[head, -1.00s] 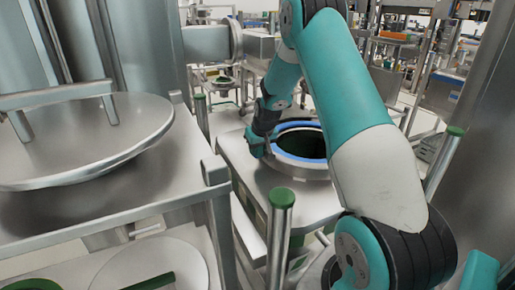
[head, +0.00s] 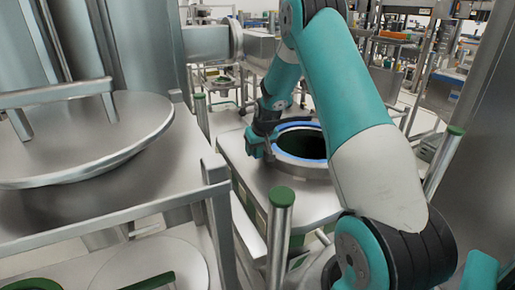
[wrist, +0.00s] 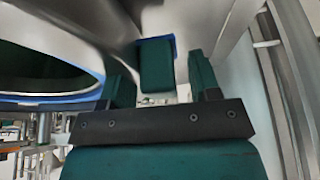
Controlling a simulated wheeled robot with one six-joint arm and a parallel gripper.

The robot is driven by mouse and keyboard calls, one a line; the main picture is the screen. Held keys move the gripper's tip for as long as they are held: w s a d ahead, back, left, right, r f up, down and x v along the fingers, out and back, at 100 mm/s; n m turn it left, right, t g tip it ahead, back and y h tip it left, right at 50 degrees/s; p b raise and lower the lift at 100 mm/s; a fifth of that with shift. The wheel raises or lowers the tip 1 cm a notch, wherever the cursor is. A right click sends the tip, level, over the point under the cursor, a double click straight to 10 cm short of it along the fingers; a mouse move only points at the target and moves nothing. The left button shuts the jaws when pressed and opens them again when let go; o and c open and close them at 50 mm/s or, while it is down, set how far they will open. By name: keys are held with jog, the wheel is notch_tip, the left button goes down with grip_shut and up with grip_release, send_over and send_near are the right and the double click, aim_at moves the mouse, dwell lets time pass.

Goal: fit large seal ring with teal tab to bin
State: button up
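The blue seal ring (head: 300,164) lies around the round mouth of the metal bin (head: 305,172) in the head view. In the wrist view the ring (wrist: 50,104) shows as a blue band at the left, along the dark opening. Its dark teal tab (wrist: 155,65) stands at the ring's outer side. My gripper (head: 257,145) is at the left side of the bin mouth. In the wrist view my gripper (wrist: 163,80) has one finger on each side of the tab, with gaps visible, so it looks open.
A large round metal lid (head: 85,140) with a bar handle lies on the left. Green-capped metal posts (head: 280,235) and a rail (head: 218,205) stand close in front of the bin. Another green-capped post (head: 443,165) stands on the right.

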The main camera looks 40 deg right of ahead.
jog(key=b+v, duration=0.3)
jog(key=v, duration=1.4)
jog(key=shift+r+b, duration=0.25)
jog(key=shift+b, duration=0.15)
